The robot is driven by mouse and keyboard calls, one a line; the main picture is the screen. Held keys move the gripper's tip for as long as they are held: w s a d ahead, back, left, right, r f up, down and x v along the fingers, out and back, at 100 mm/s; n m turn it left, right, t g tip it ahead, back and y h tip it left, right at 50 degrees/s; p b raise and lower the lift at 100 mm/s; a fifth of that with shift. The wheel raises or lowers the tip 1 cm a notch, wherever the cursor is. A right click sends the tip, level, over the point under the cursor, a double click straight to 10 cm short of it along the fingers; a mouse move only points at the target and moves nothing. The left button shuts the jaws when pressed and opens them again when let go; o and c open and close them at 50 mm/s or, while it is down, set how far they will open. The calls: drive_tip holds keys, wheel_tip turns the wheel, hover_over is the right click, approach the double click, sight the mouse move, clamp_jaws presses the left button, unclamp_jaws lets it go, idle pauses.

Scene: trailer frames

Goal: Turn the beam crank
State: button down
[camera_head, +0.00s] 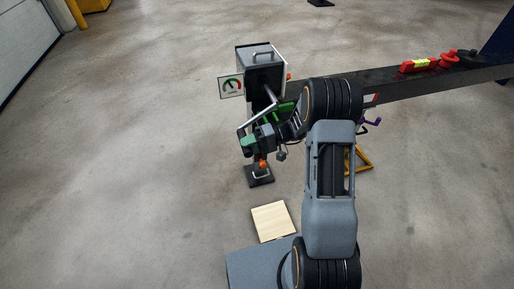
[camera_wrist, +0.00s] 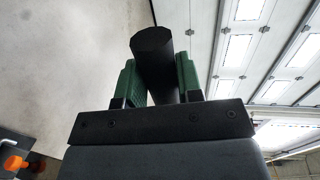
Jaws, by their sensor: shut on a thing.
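The crank is on the front of a grey box-topped post (camera_head: 261,56) left of the long dark beam (camera_head: 440,78). Its silver crank arm (camera_head: 257,117) slants down and left from the post. My gripper (camera_head: 249,145) is at the lower left end of this arm. In the wrist view, the black cylindrical crank handle (camera_wrist: 152,45) lies between the green fingers of my gripper (camera_wrist: 158,78), which are shut on it. In the head view the handle is hidden by the gripper, and my arm covers part of the post and beam.
A dark foot plate with an orange knob (camera_head: 262,164) is below my gripper. A pale wooden board (camera_head: 273,220) lies on the floor. Red gear (camera_head: 420,65) sits on the beam. The left floor is clear.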

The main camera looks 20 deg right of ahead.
drive_tip(key=r, duration=0.1)
drive_tip(key=a+r, duration=0.1)
drive_tip(key=r, duration=0.1)
drive_tip(key=shift+a+p, duration=0.15)
drive_tip(key=shift+p, duration=0.25)
drive_tip(key=shift+a+r+p, duration=0.25)
drive_tip(key=shift+r+p, duration=0.05)
drive_tip(key=shift+r, duration=0.45)
drive_tip(key=shift+r, duration=0.1)
drive_tip(key=c, duration=1.1)
unclamp_jaws()
drive_tip(key=shift+d, duration=0.1)
drive_tip(key=o, duration=0.3)
drive_tip(key=d, duration=0.4)
drive_tip(key=d+r+p, duration=0.1)
drive_tip(key=d, duration=0.4)
drive_tip(key=d+r, duration=0.1)
drive_tip(key=d, duration=0.3)
drive_tip(key=shift+w+d+r, duration=0.1)
drive_tip(key=shift+w+d, duration=0.1)
